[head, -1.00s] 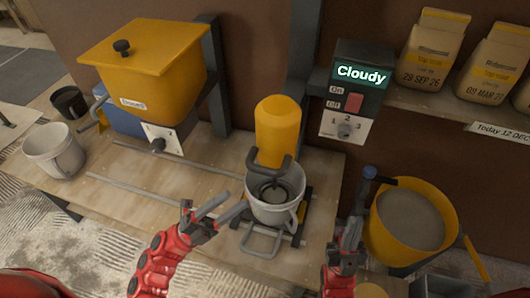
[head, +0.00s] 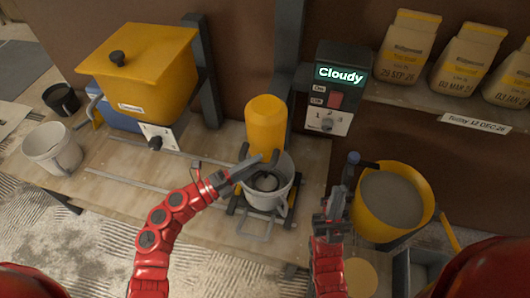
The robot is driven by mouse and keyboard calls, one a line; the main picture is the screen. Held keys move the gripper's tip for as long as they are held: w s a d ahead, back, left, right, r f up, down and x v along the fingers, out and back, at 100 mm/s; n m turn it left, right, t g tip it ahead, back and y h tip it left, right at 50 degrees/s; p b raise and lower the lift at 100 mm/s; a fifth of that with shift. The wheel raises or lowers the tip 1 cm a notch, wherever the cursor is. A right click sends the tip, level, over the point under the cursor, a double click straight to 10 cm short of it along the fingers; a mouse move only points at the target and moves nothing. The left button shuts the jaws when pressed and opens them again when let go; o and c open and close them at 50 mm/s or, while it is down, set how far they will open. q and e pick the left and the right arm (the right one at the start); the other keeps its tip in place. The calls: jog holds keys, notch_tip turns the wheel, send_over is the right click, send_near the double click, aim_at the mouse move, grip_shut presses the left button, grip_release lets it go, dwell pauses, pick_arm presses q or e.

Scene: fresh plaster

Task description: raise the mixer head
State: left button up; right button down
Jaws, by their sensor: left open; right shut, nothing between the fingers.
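The mixer head (head: 265,122) is a yellow rounded cylinder in the middle of the head view. A dark curved handle (head: 274,156) sits at its lower end, over a pale bucket (head: 283,196) on a dark stand. My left gripper (head: 257,167) is open, its fingers reaching over the bucket rim at the handle. I cannot tell whether they touch it or lie around it. The fingers hide part of the bucket and handle. My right gripper (head: 339,192) is shut and empty, right of the mixer and in front of the yellow tub.
A control box (head: 327,98) reading "Cloudy" stands behind, with a red switch and dial. A yellow tub (head: 421,207) of grey material is at right. A yellow hopper (head: 150,75) and a white bucket (head: 52,150) are at left. Paper bags (head: 408,48) line the shelf.

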pick_arm(q)
jog(key=p+x, duration=0.1)
jog(key=x, duration=0.2)
jog(key=shift+w+d, duration=0.2)
jog(key=shift+d, duration=0.1)
grip_shut()
jog(key=shift+r, duration=0.15)
dwell(1.1)
